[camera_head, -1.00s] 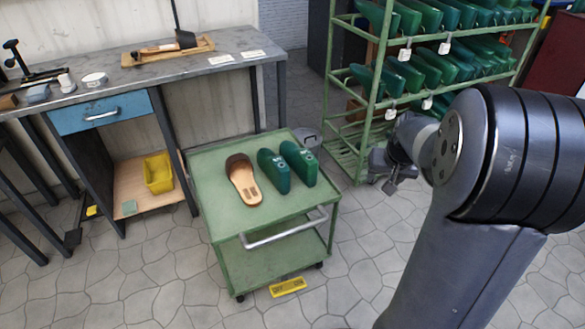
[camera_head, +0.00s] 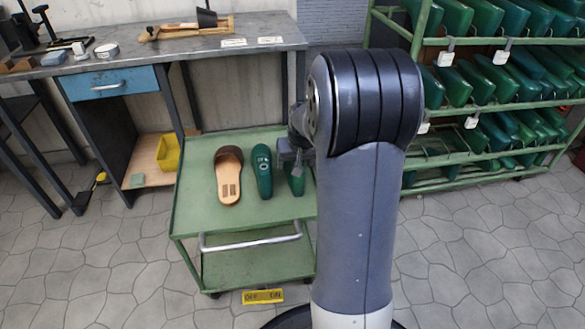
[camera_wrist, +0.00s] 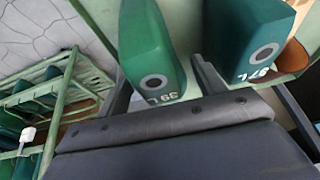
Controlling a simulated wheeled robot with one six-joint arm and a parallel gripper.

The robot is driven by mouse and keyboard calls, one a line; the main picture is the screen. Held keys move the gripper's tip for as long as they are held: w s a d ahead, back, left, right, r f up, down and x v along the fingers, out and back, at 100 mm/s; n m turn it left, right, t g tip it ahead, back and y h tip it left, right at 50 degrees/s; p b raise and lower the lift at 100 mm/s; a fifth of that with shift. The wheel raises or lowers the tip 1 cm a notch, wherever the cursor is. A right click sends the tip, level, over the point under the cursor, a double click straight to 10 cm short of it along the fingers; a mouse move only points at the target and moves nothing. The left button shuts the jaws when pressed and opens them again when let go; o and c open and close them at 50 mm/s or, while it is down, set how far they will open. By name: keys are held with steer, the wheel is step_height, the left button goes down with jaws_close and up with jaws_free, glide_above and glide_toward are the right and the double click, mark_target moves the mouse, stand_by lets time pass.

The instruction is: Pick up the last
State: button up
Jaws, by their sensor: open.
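Two green lasts stand on the green cart (camera_head: 200,217). The right last (camera_head: 297,183) is partly hidden behind my gripper and arm. In the wrist view this last (camera_wrist: 147,45) carries a ring and the mark 39 L. The left last (camera_head: 262,172) shows in the wrist view (camera_wrist: 243,35) with a mark that looks like 37. My gripper (camera_head: 288,152) is at the right last. In the wrist view my gripper (camera_wrist: 162,72) is open, one finger on each side of the 39 L last. One finger lies in the gap between the two lasts. I cannot tell whether either finger touches.
A brown sandal (camera_head: 229,177) lies on the cart left of the lasts. A green rack (camera_head: 440,105) with many lasts stands at the right. A workbench (camera_head: 130,60) with a blue drawer stands at the back left. A yellow bin (camera_head: 168,153) sits below it.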

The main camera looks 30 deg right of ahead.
steer(key=shift+w+f, duration=0.2)
steer(key=shift+f, duration=0.3)
steer(key=shift+d+r, duration=0.1)
steer(key=shift+c, duration=0.5)
steer(key=c, duration=1)
steer(key=shift+o, duration=0.2)
